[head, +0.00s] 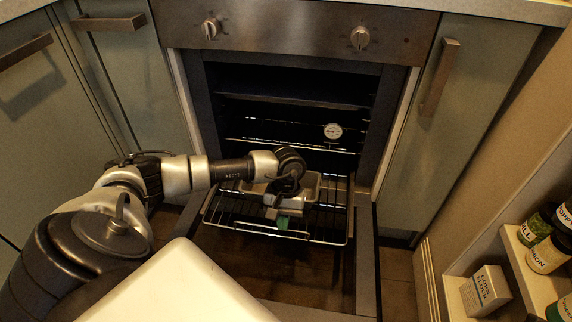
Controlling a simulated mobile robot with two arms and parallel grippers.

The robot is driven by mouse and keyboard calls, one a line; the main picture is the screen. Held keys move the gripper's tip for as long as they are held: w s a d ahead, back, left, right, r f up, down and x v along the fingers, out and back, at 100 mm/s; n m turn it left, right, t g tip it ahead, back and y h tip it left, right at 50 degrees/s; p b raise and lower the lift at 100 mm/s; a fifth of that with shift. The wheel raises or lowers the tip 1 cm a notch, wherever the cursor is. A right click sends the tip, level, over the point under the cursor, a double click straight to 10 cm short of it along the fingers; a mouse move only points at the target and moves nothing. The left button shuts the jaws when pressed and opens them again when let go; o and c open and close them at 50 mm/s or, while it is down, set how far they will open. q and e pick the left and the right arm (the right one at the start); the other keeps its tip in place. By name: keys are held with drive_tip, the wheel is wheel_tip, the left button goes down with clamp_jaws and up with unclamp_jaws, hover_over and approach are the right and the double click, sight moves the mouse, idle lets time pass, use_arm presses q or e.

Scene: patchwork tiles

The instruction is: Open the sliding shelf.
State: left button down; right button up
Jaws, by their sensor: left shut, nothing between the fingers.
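The sliding shelf is a wire rack (322,226) in the oven. It sticks out of the oven opening over the lowered oven door (363,262). My left arm reaches in from the left, and its wrist bends down over the rack. My left gripper (283,222) is shut with nothing in it, at the rack's front part. A green patch shows at its tip. I cannot tell whether the fingers touch the front bar. The wrist hides part of the rack. My right gripper is not in view.
The oven (290,35) has two knobs and a round thermometer (333,131) inside. Handled cabinets flank it, one at the right (450,120). A low shelf (530,272) at the right holds jars (548,252) and a small box (486,291).

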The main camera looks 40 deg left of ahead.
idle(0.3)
use_arm(q)
drive_tip(key=p+v, duration=0.3)
drive_tip(key=v, duration=0.7)
drive_tip(key=shift+r, duration=0.35)
drive_tip(key=shift+w+a, duration=0.1)
